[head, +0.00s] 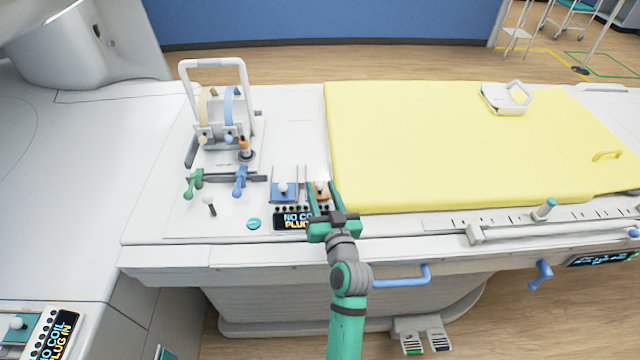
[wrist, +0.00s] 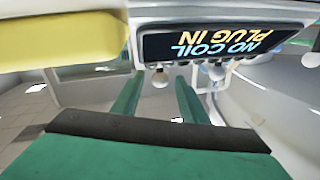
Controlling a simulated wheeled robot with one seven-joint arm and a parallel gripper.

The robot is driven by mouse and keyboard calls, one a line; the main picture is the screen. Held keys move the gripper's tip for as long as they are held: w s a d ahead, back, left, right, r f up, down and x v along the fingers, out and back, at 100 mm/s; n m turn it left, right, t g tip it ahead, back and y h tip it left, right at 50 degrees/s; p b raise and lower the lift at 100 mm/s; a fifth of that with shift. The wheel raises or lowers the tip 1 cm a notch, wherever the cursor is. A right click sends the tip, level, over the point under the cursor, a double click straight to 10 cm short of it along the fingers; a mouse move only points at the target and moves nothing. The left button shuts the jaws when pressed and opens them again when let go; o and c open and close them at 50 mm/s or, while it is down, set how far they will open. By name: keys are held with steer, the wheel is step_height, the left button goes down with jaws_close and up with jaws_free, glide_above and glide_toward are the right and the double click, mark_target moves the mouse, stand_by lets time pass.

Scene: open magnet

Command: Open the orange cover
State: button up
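The orange cover (head: 320,195) is a small flap with a pale knob (head: 320,185), right of a blue cover (head: 284,195) with its own white knob. It lies on the panel at the table's near edge, just above the "NO COIL PLUG IN" display (head: 293,221). My gripper (head: 322,187) is open, its green fingers on either side of the orange cover and knob. The wrist view shows a pale knob (wrist: 160,77) between the spread fingers, without visible contact. The fingers hide part of the orange cover. It appears closed flat.
A yellow mattress (head: 430,140) lies right beside my gripper.

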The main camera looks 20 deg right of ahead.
steer(key=shift+w+d, duration=0.1)
steer(key=shift+w, duration=1.15)
steer(key=shift+c, duration=0.3)
